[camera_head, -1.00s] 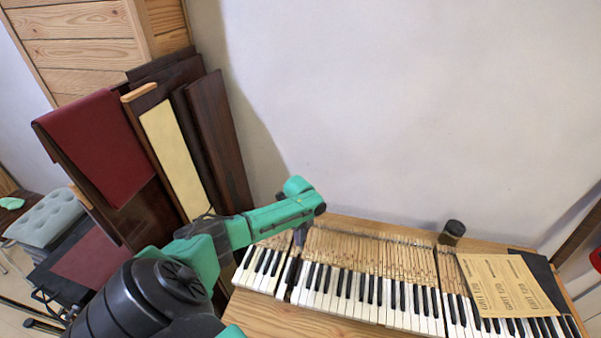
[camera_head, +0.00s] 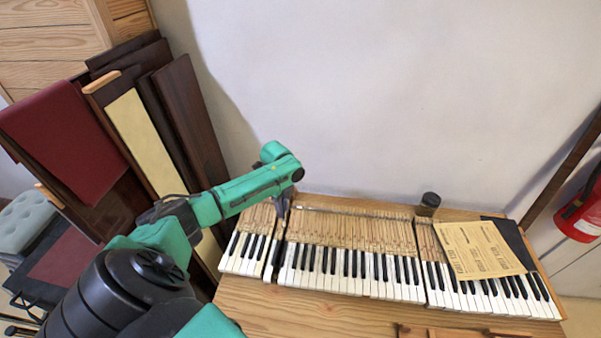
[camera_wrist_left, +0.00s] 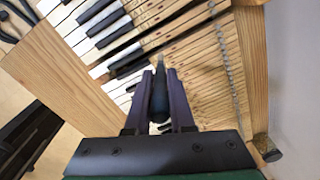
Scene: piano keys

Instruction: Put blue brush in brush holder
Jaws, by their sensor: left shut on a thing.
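My left gripper (camera_head: 282,208) is low over the left part of the keys, beneath the end of my green arm. In the left wrist view its two fingers (camera_wrist_left: 160,80) are closed around a slim dark blue-grey item, which looks like the blue brush (camera_wrist_left: 159,95). Its pale tip points away from the palm, over the keys. The brush cannot be made out clearly in the head view. A small dark round cup, likely the brush holder (camera_head: 430,200), stands at the back edge of the table, to the right; it also shows in the wrist view (camera_wrist_left: 267,148). My right gripper is out of view.
Piano keys (camera_head: 345,270) lie across the wooden table (camera_head: 255,305). A tan printed sheet (camera_head: 478,250) covers part of the right keys. Brown wooden pieces (camera_head: 440,331) lie at the front edge. Wooden panels lean at left; a red extinguisher (camera_head: 582,212) is at right.

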